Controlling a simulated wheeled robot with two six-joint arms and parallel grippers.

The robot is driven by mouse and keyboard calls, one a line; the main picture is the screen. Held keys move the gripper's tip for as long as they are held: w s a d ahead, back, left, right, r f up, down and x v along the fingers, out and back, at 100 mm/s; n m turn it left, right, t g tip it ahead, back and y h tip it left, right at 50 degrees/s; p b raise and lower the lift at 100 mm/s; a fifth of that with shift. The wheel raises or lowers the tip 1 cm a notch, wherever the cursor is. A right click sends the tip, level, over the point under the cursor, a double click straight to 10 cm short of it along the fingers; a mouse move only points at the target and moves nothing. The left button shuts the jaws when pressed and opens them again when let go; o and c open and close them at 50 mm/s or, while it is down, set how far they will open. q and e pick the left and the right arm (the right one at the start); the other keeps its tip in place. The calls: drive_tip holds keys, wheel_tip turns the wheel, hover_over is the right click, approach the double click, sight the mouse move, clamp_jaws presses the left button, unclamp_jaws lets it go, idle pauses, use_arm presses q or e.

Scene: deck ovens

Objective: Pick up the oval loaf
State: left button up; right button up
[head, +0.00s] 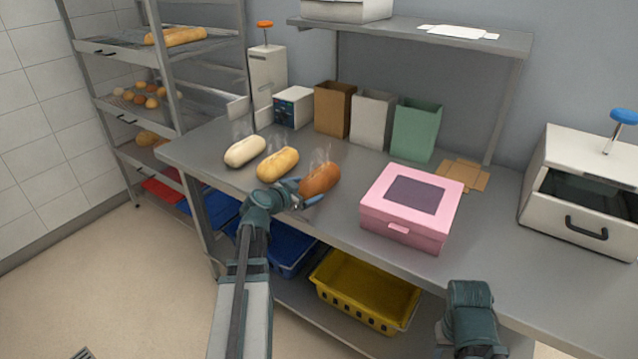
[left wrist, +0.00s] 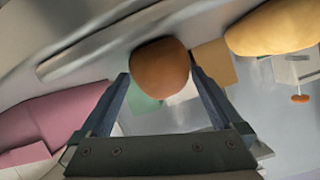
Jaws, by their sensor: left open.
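Three steaming loaves lie in a row on the grey metal table: a pale one (head: 245,151), a yellow one (head: 278,164) and a brown one (head: 320,180). All look rounded and long, so I cannot tell by shape alone which is the oval loaf. My left gripper (head: 308,197) is open at the near end of the brown loaf. In the left wrist view the brown loaf (left wrist: 160,66) shows end-on between the tips of my left gripper (left wrist: 159,78), and the yellow loaf (left wrist: 275,27) is off to the right. Contact is unclear. My right gripper's fingers do not show.
A pink box (head: 410,235) stands right of the brown loaf. Brown, white and green paper bags (head: 415,130) stand behind. A white oven-like box (head: 585,215) is at the right. Blue and yellow crates (head: 365,325) sit on the shelf below; a bread rack is at the left.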

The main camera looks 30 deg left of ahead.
use_arm(q)
drive_tip(key=b+x, duration=0.1)
drive_tip(key=x, duration=0.4)
drive_tip(key=shift+w+r, duration=0.15)
drive_tip(key=shift+r, duration=0.1)
drive_tip(key=c, duration=1.3)
drive_tip(key=shift+c, duration=0.2)
